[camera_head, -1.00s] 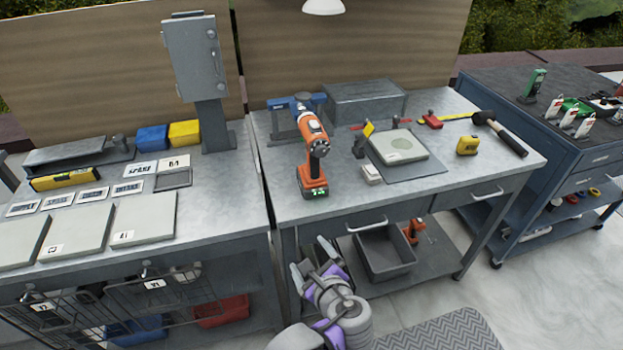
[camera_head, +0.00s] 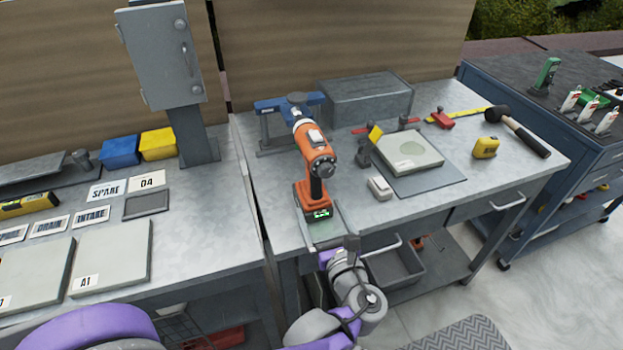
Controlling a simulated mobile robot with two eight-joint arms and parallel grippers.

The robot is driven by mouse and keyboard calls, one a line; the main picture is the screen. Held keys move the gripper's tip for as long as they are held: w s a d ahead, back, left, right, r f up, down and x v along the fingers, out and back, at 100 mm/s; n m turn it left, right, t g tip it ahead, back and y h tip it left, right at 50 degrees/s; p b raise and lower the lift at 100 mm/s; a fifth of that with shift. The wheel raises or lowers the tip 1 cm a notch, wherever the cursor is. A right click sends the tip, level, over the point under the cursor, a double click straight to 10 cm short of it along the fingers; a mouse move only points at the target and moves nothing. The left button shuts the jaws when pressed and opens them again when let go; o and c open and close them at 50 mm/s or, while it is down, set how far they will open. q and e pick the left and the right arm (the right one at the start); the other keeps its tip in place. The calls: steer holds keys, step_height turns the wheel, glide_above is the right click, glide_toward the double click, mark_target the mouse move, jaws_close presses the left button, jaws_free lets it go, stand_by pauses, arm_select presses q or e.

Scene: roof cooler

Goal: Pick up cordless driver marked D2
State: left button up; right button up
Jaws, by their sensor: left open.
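An orange and black cordless driver (camera_head: 315,160) stands upright on its battery near the left front of the middle workbench (camera_head: 250,180). A small green display shows on the battery; I cannot read a D2 mark. My left gripper (camera_head: 321,215) is at the bench's front edge, open. Its two fingers point toward the driver and appear on either side of the battery base. I cannot tell whether they touch it. My right gripper is not in view.
A hammer (camera_head: 520,133) lies farther right.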

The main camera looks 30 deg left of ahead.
mark_target(312, 189)
arm_select(q)
steer(key=x, duration=0.7)
steer(key=shift+w+a, duration=0.1)
steer(key=shift+w, duration=0.3)
steer(key=shift+c, duration=0.3)
steer(key=shift+r, duration=0.1)
jaws_close()
